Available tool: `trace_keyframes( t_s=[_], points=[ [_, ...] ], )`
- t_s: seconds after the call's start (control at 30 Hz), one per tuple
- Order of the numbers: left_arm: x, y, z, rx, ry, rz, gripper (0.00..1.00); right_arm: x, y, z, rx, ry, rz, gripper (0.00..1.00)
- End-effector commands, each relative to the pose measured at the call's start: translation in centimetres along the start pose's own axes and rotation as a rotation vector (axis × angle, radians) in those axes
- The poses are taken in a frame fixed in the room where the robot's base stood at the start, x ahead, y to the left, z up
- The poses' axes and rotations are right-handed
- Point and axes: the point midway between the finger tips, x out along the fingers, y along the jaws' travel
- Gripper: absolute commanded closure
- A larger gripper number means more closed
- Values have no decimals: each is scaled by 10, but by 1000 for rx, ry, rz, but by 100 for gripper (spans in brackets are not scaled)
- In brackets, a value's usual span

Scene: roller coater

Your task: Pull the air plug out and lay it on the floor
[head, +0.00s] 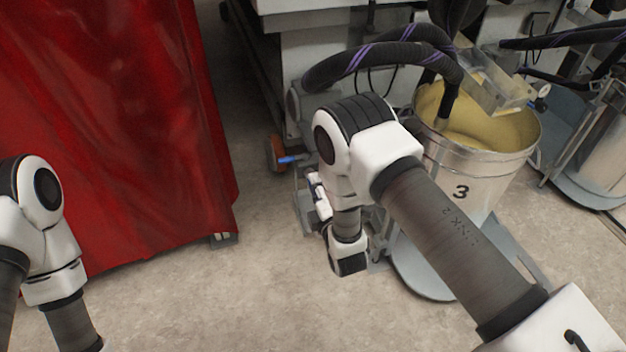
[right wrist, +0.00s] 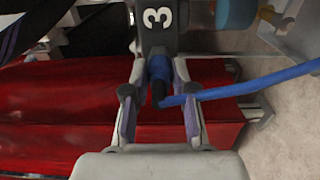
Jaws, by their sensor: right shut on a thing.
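The air plug (right wrist: 160,68) is a small blue fitting with a dark end. In the right wrist view it meets the lower edge of a dark grey block (right wrist: 158,32) marked 3, and a blue hose (right wrist: 250,85) runs from it to the right. My right gripper (right wrist: 158,74) has its fingers on both sides of the plug and is shut on it. In the head view my right gripper (head: 318,195) is low beside the machine, and my own arm hides the plug. My left arm shows at the left edge, with its gripper out of frame.
A red curtain (head: 110,120) hangs at the left. A metal drum (head: 475,175) marked 3 stands on a grey wheeled base (head: 425,275) at the right. Black hoses (head: 380,55) arch above my right arm. Bare concrete floor (head: 220,290) is clear between curtain and drum.

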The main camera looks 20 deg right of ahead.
Motion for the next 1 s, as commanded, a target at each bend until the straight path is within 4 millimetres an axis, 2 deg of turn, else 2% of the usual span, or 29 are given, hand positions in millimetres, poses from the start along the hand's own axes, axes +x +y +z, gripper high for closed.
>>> trace_keyframes(
  t_s=[1.0],
  points=[
    [-17, 0, 0, 0, 0, 0, 58, -41, 0, 0, 0, 0, -1, 100]
  ],
)
